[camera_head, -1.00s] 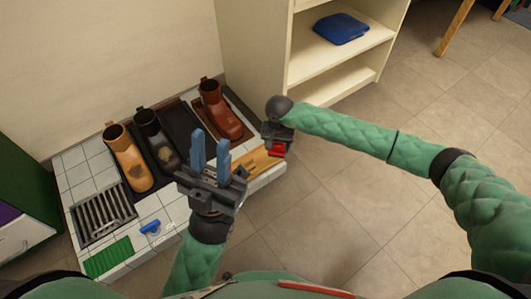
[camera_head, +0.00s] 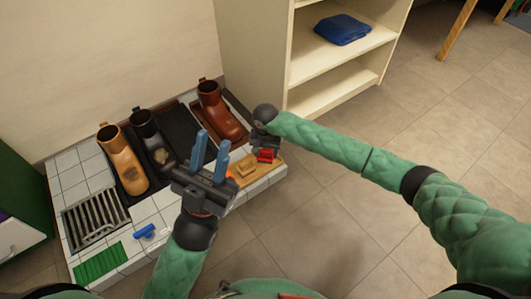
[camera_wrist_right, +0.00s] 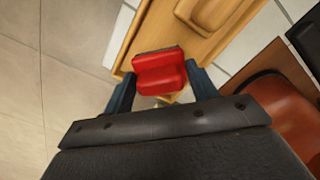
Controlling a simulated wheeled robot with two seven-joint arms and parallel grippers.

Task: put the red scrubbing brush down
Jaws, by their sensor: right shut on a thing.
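The red scrubbing brush (camera_head: 268,156) is between the fingers of my right gripper (camera_head: 264,147), at the right end of the tiled stand. In the right wrist view the red brush (camera_wrist_right: 160,72) sits between the two blue fingers, and my right gripper (camera_wrist_right: 162,88) is shut on it. The brush is over or on a light wooden tray (camera_wrist_right: 226,50); I cannot tell whether it touches. My left gripper (camera_head: 210,152) is open and empty, its blue fingers pointing up, in front of the stand's middle.
Tan (camera_head: 122,160), black (camera_head: 150,140) and red-brown (camera_head: 218,112) boots stand behind. A blue brush (camera_head: 144,231), green mat (camera_head: 98,263) and grate (camera_head: 95,217) are at left. A shelf (camera_head: 310,80) stands behind my right arm.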

